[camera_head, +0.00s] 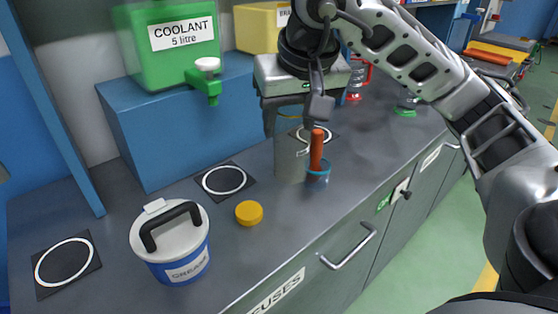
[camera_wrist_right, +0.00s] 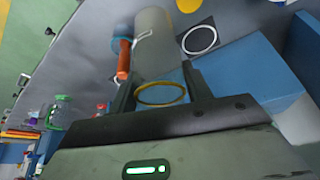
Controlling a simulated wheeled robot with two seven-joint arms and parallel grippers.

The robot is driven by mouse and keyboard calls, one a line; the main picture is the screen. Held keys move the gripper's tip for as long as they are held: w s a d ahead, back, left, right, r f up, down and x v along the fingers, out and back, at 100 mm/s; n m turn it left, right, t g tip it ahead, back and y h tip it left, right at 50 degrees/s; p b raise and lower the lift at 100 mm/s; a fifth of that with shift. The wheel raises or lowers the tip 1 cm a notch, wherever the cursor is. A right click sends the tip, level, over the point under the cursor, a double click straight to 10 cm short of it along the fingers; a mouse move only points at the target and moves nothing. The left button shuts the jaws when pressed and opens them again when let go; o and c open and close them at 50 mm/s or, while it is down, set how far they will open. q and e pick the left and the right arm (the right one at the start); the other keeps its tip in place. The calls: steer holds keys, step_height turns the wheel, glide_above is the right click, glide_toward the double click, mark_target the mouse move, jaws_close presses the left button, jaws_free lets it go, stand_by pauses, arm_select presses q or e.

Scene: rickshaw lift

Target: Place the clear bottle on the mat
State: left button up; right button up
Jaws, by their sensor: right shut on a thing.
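The clear bottle (camera_head: 291,157) is a see-through grey cylinder with a yellow ring at its top. It stands roughly upright; I cannot tell whether its base touches the bench. My right gripper (camera_head: 288,112) is above it with fingers pointing down, shut on its upper part. In the right wrist view the fingers flank the bottle (camera_wrist_right: 158,45) near the yellow ring. Black mats with white rings lie on the bench: one left of the bottle (camera_head: 223,181), one at the far left (camera_head: 65,263), one behind the bottle (camera_head: 316,136). My left gripper is out of view.
A yellow disc (camera_head: 249,213) and a grease tub (camera_head: 180,262) are nearer. A green coolant container (camera_head: 172,45) sits on a blue block (camera_head: 185,125) behind.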

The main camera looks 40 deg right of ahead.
steer(key=w+d+x, duration=0.1)
steer(key=x, duration=0.9)
steer(key=shift+d+b, duration=0.2)
steer(key=shift+b, duration=0.25)
steer(key=shift+r, duration=0.1)
steer(key=o, duration=1)
steer(key=shift+c, duration=0.2)
